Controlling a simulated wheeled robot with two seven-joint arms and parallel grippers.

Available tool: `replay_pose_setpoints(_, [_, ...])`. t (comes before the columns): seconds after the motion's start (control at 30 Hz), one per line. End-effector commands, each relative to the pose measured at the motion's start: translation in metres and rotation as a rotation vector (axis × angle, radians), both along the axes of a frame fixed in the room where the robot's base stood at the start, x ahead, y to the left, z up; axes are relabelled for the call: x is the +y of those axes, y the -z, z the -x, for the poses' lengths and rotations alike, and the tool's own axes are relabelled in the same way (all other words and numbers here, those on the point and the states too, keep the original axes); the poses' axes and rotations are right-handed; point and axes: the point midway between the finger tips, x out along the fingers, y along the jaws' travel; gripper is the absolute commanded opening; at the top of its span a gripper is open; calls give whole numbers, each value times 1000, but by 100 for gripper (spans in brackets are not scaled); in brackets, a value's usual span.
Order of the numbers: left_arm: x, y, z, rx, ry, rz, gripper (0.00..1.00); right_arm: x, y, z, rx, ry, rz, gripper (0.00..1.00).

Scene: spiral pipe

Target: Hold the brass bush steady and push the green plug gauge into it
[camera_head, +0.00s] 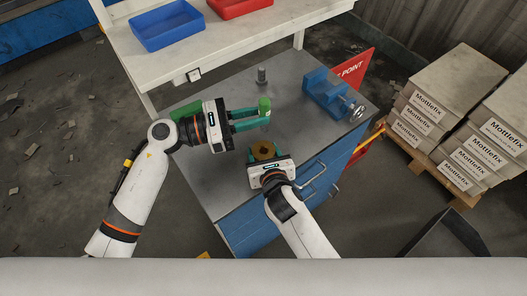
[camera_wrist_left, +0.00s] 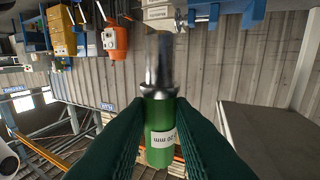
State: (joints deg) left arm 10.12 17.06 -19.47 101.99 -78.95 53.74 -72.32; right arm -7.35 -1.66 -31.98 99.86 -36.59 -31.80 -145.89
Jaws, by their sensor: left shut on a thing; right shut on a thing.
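My left gripper (camera_head: 264,113) is shut on the green plug gauge (camera_head: 264,103). The gauge is upright in the head view, with its green handle on top. In the left wrist view, the labelled green handle (camera_wrist_left: 159,140) sits between the fingers and its metal end sticks out beyond them. My right gripper (camera_head: 263,154) is shut on the brass bush (camera_head: 263,148), whose top with a dark hole faces up. The gauge is apart from the bush, farther back in the head view. The right fingers partly hide the bush's sides.
The grey-topped bench (camera_head: 220,190) lies under both grippers. A small metal cylinder (camera_head: 261,76) stands behind the gauge. A blue vise (camera_head: 326,92) is at the right. A green object (camera_head: 185,112) is partly hidden behind my left arm. Blue (camera_head: 166,27) and red (camera_head: 238,6) bins stand on the shelf.

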Motion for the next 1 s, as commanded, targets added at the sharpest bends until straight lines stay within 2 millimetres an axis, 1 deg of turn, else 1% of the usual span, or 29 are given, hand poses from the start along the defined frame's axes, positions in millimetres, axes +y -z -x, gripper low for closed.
replay_pose_setpoints(0.2, [0, 0, 0, 0, 0, 1, 0, 0, 1, 0, 2, 0, 0, 23])
replay_pose_setpoints(0.37, [0, 7, 0, 3, -1, 1, 0, 0, 1, 0, 2, 0, 0, 23])
replay_pose_setpoints(1.0, [1, 65, 1, 1, -13, -2, 0, 0, 1, 0, 2, 0, 0, 23])
